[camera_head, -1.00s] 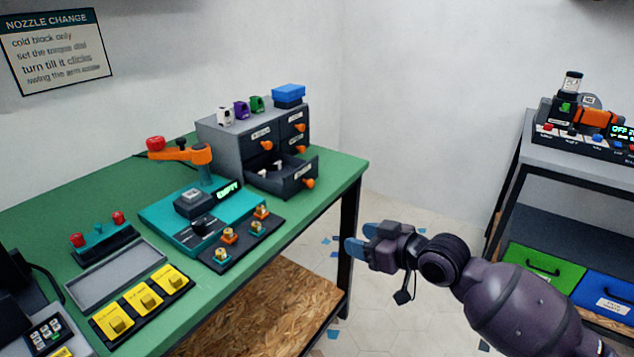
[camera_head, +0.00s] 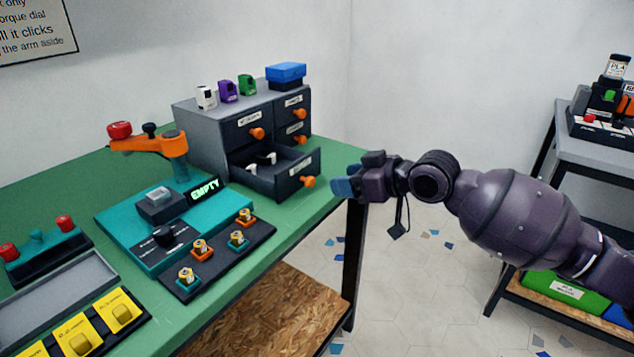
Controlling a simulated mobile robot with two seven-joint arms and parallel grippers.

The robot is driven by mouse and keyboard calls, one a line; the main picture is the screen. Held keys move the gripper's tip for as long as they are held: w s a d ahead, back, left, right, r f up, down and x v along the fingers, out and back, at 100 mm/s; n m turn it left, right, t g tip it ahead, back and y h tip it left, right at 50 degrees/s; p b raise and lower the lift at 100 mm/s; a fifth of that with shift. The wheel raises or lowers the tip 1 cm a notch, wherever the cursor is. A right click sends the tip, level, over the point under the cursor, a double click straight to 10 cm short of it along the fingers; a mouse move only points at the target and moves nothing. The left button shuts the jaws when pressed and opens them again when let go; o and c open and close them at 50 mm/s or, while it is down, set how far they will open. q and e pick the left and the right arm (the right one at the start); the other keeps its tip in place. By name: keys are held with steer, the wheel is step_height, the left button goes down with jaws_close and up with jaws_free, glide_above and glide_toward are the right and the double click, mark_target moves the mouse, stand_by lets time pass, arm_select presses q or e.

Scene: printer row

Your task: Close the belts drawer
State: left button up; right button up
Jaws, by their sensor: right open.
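The drawer cabinet (camera_head: 196,130) is grey and dark and stands at the back of the green table. The other drawers look shut. My right gripper (camera_head: 343,187) is open and empty, its blue fingertips just right of the orange knob, by the table's right edge. They look apart from the knob. My left gripper is not in view.
A blue box (camera_head: 286,73) and several small coloured items sit on the cabinet top. In front stand a teal station (camera_head: 140,225) with an orange arm (camera_head: 157,144) and a dark nozzle plate (camera_head: 218,262). A shelf with a printer stands at the right.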

mark_target(312, 182)
steer(key=x, duration=0.2)
steer(key=b+x, duration=0.1)
steer(key=x, duration=0.4)
steer(key=shift+f+b, duration=0.3)
steer(key=shift+f, duration=0.1)
steer(key=shift+w+a, duration=0.4)
steer(key=shift+a, duration=0.15)
jaws_close()
